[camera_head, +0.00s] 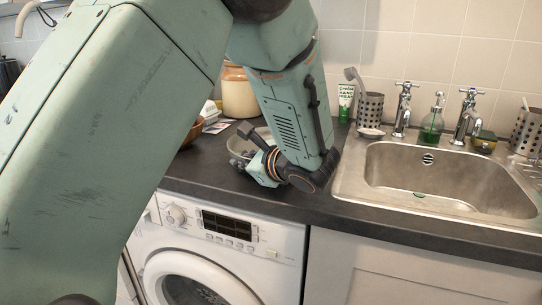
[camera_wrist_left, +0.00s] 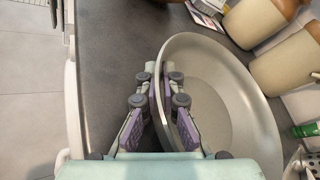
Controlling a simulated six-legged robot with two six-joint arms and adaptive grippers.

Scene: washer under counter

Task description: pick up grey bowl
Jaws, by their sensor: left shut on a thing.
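The grey bowl (camera_head: 240,142) is on the dark counter, left of the sink, partly hidden behind my left arm and gripper in the head view. In the left wrist view the bowl (camera_wrist_left: 215,85) is large, and its near rim passes between my fingers. My left gripper (camera_head: 252,158) is at the bowl's rim. In the left wrist view my left gripper (camera_wrist_left: 160,98) is shut on the rim, one finger inside the bowl and one outside. I cannot tell whether the bowl is clear of the counter. My right gripper is not in view.
A washing machine (camera_head: 225,240) stands under the counter (camera_head: 290,203). The steel sink (camera_head: 445,180) with taps is at the right. A cream jar (camera_head: 238,93) stands behind the bowl. A brown bowl (camera_head: 193,131) is to its left. A green tube (camera_head: 345,101) stands at the wall.

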